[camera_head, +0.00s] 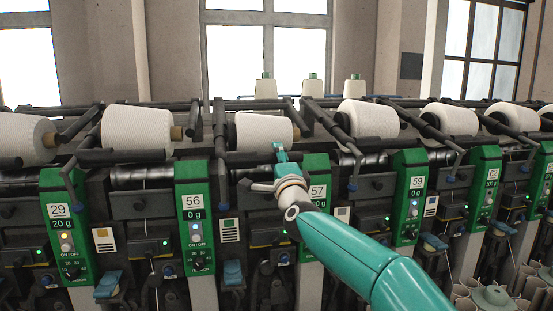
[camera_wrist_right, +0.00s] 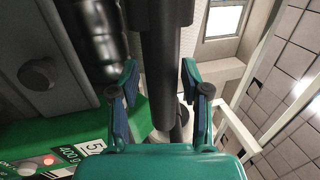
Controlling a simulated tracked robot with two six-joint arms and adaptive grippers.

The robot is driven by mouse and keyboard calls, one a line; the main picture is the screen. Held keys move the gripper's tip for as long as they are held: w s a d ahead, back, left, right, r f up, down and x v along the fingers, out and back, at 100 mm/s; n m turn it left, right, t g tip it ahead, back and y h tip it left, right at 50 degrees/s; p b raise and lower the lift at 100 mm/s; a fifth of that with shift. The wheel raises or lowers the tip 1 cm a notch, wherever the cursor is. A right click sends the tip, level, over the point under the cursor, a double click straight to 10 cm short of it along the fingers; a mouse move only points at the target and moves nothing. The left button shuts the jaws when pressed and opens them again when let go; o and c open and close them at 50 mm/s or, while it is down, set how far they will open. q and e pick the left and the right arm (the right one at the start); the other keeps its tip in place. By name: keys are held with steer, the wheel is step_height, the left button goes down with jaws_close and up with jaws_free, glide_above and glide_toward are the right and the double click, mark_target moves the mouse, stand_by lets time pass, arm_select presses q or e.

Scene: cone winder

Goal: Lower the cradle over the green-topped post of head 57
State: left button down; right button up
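Head 57 has a green-topped post (camera_head: 316,168) with a "57" label. It also shows at the lower left of the right wrist view (camera_wrist_right: 45,135). A white yarn cone (camera_head: 263,131) lies behind and left of it. My right gripper (camera_head: 280,150) is in front of this cone, just left of the post's top. In the right wrist view its two teal fingers (camera_wrist_right: 160,98) are apart. A dark bar (camera_wrist_right: 164,70), seemingly part of the cradle, runs between them in the picture; contact cannot be made out. My left gripper is not in view.
Neighbouring heads 56 (camera_head: 194,190) and 59 (camera_head: 409,185) flank head 57 with their own green posts. More white cones line the machine, including one on the right (camera_head: 368,119). Dark cradle arms and rods crowd the space around them.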

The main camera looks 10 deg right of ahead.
jaws_close()
steer(key=shift+f, duration=0.1)
steer(key=r+p, duration=0.1)
steer(key=s+r+p, duration=0.1)
steer(key=r, duration=0.1)
steer(key=shift+r, duration=0.3)
steer(key=shift+f, duration=0.1)
steer(key=shift+o, duration=1.2)
jaws_free()
steer(key=shift+w, duration=0.15)
steer(key=v, duration=1.2)
steer(key=shift+f, duration=0.25)
